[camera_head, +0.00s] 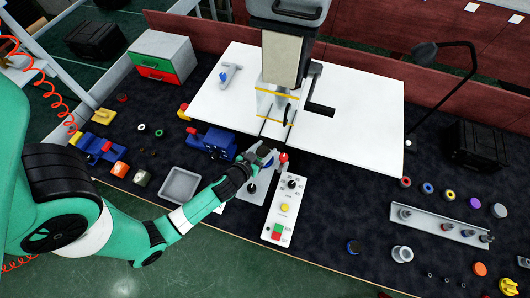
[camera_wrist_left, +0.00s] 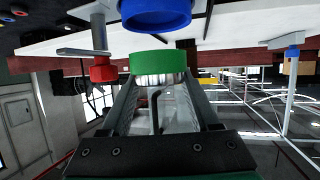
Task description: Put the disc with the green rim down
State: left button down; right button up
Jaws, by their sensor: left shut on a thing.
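The disc with the green rim (camera_wrist_left: 158,64) is between the fingertips of my left gripper (camera_wrist_left: 160,80) in the left wrist view, with a silvery face below the rim. My left gripper (camera_head: 262,158) is shut on it. In the head view the gripper is in front of the white machine table, by the control panel, and I cannot make out the disc there. A round blue part (camera_wrist_left: 157,15) shows just beyond the disc in the wrist view; I cannot tell whether they touch. My right gripper is not in view.
A machine column (camera_head: 285,60) rises from the white table (camera_head: 360,130). A red knob (camera_head: 283,157) and the control panel (camera_head: 284,212) are close to the gripper. A grey tray (camera_head: 180,186) is at left. Several coloured rings and a metal rail (camera_head: 440,225) are at right.

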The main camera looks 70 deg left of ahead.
aim_at(265, 153)
pick_arm(q)
jog(key=shift+w+a+f, duration=0.1)
jog(key=shift+w+f, duration=0.05)
jog(key=shift+f, duration=0.15)
notch_tip(265, 153, down, 3)
jog(key=shift+w+a+b, duration=0.15)
jog(key=shift+b, duration=0.75)
jog(key=shift+f, duration=0.25)
jog(key=shift+r, duration=0.1)
jog(key=shift+f, duration=0.2)
jog(key=shift+c, duration=0.6)
grip_release()
jog(key=shift+r, duration=0.2)
